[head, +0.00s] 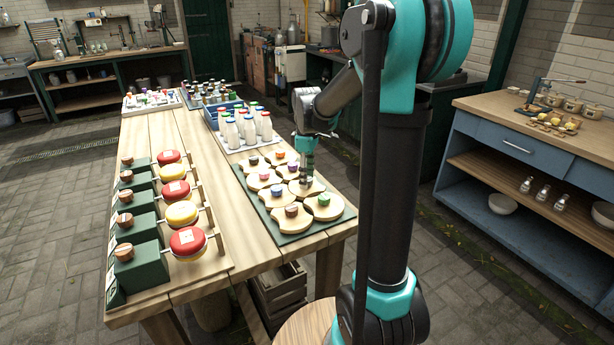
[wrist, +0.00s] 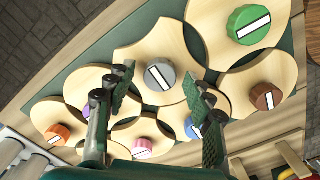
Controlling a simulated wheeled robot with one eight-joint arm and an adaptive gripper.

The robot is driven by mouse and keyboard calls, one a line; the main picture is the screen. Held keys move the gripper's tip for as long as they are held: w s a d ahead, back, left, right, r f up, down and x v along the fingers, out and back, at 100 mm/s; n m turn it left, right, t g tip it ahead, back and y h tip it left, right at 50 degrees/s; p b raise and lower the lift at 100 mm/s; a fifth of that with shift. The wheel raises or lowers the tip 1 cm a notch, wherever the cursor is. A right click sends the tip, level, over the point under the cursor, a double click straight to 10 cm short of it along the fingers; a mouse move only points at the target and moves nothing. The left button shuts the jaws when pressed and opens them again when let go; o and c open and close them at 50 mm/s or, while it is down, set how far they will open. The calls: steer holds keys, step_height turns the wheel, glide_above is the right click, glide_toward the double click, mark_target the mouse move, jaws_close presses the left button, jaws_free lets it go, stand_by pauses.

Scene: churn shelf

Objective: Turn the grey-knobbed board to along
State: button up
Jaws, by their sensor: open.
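The grey knob (wrist: 160,76), with a white stripe running diagonally from upper left to lower right, sits on its pale wooden board (wrist: 140,52) in the wrist view. My gripper (wrist: 160,90) is open, with one finger on each side of the knob in the picture. I cannot tell whether the fingers touch it or how far above the board they are. In the head view my gripper (head: 306,174) points down over the boards and hides the grey knob.
Neighbouring boards carry a green knob (wrist: 249,25), a brown knob (wrist: 265,97), a blue knob (wrist: 192,128) and an orange knob (wrist: 57,134), set close together on a green mat (head: 290,239). A tray of bottles (head: 240,142) stands behind. Red and yellow discs (head: 187,240) line the table's left side.

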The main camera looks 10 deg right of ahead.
steer(key=c, duration=1.2)
steer(key=shift+o, duration=0.2)
steer(key=shift+m, duration=0.3)
steer(key=m, duration=0.3)
steer(key=shift+m, duration=0.3)
steer(key=m, duration=0.4)
steer(key=shift+m, duration=0.3)
steer(key=m, duration=0.4)
steer(key=shift+m, duration=2.5)
